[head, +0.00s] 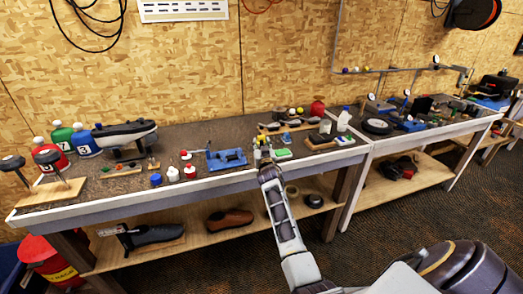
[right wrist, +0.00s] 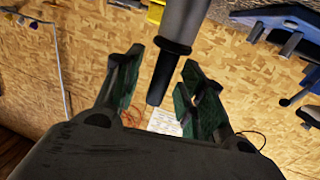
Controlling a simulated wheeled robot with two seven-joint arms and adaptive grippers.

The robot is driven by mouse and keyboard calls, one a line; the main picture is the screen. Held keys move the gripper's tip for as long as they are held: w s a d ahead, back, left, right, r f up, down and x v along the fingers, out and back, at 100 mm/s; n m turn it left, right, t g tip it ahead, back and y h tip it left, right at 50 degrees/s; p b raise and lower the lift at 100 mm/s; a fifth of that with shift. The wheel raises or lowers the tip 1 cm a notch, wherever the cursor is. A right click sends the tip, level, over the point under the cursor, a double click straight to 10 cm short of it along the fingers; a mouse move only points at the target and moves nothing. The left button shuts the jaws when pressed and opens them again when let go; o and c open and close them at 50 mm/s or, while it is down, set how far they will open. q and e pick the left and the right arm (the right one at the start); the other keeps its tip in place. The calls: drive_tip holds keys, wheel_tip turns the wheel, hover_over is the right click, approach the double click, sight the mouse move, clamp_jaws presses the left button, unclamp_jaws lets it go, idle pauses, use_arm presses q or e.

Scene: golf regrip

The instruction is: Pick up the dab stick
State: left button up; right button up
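My right gripper (head: 262,160) is at the front edge of the long workbench, right of a blue vise (head: 227,158). In the right wrist view the right gripper (right wrist: 160,88) has its two green-padded fingers spread apart. A stick-like thing (right wrist: 178,40), grey with a narrower black end, stands in the gap between them. It looks like the dab stick, but I cannot be sure. Gaps show on both sides of its black end, so the fingers do not look shut on it. In the head view I cannot pick the stick out by the gripper. My left gripper is out of view.
A green pad (head: 283,154) lies right of the gripper. Left along the bench (head: 110,205) are numbered bottles (head: 62,137) and a dark shoe-like form (head: 125,132). A lower shelf (head: 185,238) holds shoes.

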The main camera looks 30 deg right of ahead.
drive_tip(key=c, duration=0.7)
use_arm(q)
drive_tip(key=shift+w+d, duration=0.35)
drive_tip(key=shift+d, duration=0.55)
use_arm(e)
clamp_jaws()
drive_tip(key=shift+r, duration=0.15)
drive_tip(key=shift+r, duration=0.5)
wheel_tip(320, 180, up, 7)
drive_tip(key=shift+f, duration=0.1)
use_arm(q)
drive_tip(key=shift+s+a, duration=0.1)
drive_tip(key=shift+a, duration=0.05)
use_arm(e)
drive_tip(key=shift+r, duration=1)
